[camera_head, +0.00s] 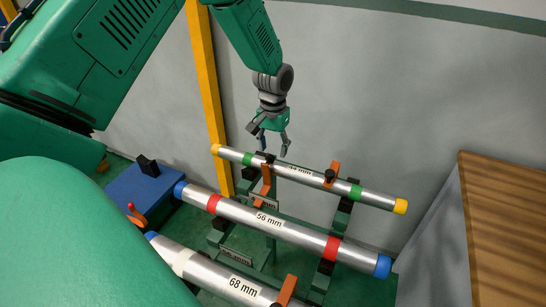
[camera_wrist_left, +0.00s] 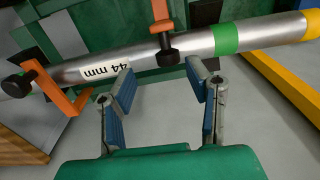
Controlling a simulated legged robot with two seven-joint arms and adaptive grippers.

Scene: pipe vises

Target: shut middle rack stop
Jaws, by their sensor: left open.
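The rack holds three silver pipes: the 44 mm pipe (camera_head: 300,174) at the back, the 56 mm pipe (camera_head: 285,226) in the middle and the 68 mm pipe (camera_head: 215,275) in front. An orange stop with a black knob (camera_head: 266,181) sits at the 44 mm pipe's left part; it also shows at the wrist view's top (camera_wrist_left: 160,14). A second orange stop (camera_head: 334,170) is farther right on that pipe. A third (camera_head: 287,290) is at the 68 mm pipe. I cannot tell which is the middle stop. My left gripper (camera_head: 271,145) is open and empty above the 44 mm pipe.
A yellow post (camera_head: 207,75) stands left of my left gripper, before the grey wall. A wooden surface (camera_head: 510,220) is at the right. A blue block (camera_head: 140,192) with a small orange lever lies at the left. Space above the rack's right half is clear.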

